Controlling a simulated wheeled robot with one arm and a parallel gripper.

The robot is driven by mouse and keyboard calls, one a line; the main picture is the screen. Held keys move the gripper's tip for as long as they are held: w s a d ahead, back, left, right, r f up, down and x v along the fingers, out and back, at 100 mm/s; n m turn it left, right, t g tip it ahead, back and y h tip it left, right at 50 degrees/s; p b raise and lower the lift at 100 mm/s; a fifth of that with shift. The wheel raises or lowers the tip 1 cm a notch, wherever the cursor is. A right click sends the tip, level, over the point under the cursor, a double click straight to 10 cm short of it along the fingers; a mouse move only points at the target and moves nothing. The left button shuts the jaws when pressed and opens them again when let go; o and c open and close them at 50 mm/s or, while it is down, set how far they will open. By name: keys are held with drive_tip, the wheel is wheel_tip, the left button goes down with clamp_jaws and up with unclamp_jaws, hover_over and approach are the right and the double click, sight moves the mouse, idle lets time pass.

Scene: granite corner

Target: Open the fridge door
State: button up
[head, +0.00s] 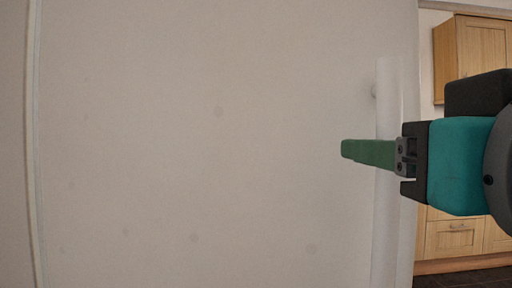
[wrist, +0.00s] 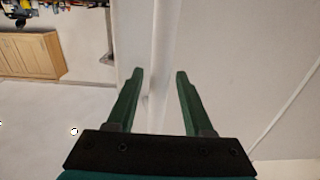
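The white fridge door (head: 210,160) fills most of the head view and looks closed. Its handle (head: 384,95) is a long white vertical bar near the door's right edge. My gripper (head: 345,149) has green fingers and reaches in from the right, its fingertips extending across the bar. In the wrist view my gripper (wrist: 159,76) is open, with one finger on each side of the handle (wrist: 163,45). Gaps show between the bar and both fingers. The part of the bar behind my gripper is hidden in the head view.
Wooden cabinets (head: 482,45) stand at the right, with wooden drawers (head: 455,238) below and a dark floor (head: 465,279). A vertical seam (head: 37,150) runs down the left of the head view.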

drive_tip(key=shift+o, duration=0.2)
drive_tip(key=s, duration=0.7)
drive_tip(key=shift+s, duration=0.4)
drive_tip(key=shift+s+a, duration=0.1)
